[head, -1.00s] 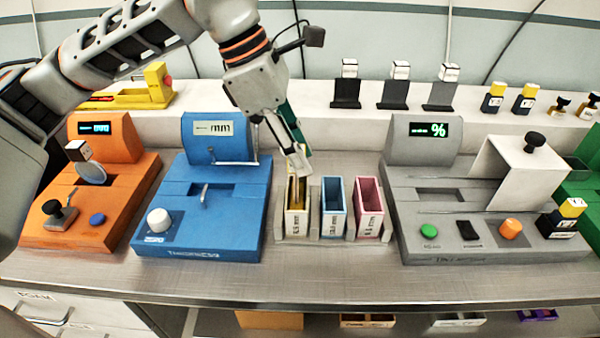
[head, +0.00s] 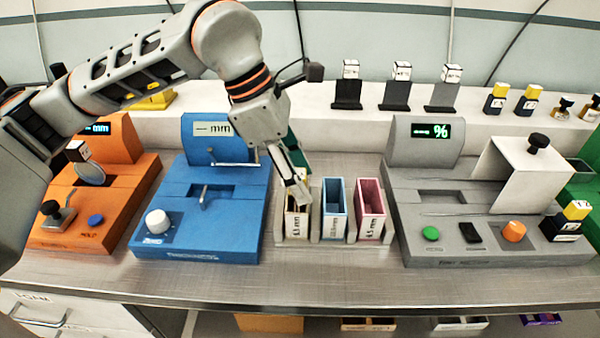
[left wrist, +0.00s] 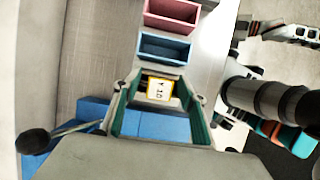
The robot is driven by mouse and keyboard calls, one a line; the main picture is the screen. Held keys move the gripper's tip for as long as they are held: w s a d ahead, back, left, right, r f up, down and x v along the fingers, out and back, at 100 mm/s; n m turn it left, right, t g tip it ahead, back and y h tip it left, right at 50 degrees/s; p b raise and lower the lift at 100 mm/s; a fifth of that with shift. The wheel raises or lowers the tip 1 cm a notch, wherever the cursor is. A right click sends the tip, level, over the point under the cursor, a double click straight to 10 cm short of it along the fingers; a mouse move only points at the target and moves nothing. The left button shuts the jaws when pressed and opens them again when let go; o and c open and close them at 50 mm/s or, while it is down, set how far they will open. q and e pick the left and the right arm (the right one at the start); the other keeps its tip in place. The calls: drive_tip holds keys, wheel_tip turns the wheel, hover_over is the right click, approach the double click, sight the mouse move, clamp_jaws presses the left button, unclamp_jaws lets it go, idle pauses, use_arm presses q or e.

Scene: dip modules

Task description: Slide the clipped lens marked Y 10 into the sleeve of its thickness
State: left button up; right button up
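My left gripper (head: 303,199) points down at the leftmost, yellow-lined sleeve (head: 297,224) of the row. In the left wrist view its green-padded fingers (left wrist: 161,90) are closed around a yellow-edged clip head with a white marked face (left wrist: 160,88); the marking is too small to read. The lens under the clip is hidden by the fingers and sleeve. The blue sleeve (head: 334,210) and pink sleeve (head: 370,210) stand to its right, open and apparently empty. They also show in the left wrist view, blue (left wrist: 164,48) and pink (left wrist: 172,14). My right gripper is out of view.
The blue gauge (head: 198,215) stands left of the sleeves, the orange station (head: 95,215) with a clipped round lens (head: 90,173) beyond it. The grey % meter (head: 425,205) stands close on the right. Several clipped pieces line the back ledge. The front counter strip (head: 320,277) is clear.

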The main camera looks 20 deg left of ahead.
use_arm(q)
drive_tip(key=shift+a+r, duration=0.15)
drive_tip(key=shift+r, duration=0.45)
drive_tip(key=p+v, duration=0.1)
drive_tip(key=v, duration=1)
drive_tip(key=shift+a, duration=0.1)
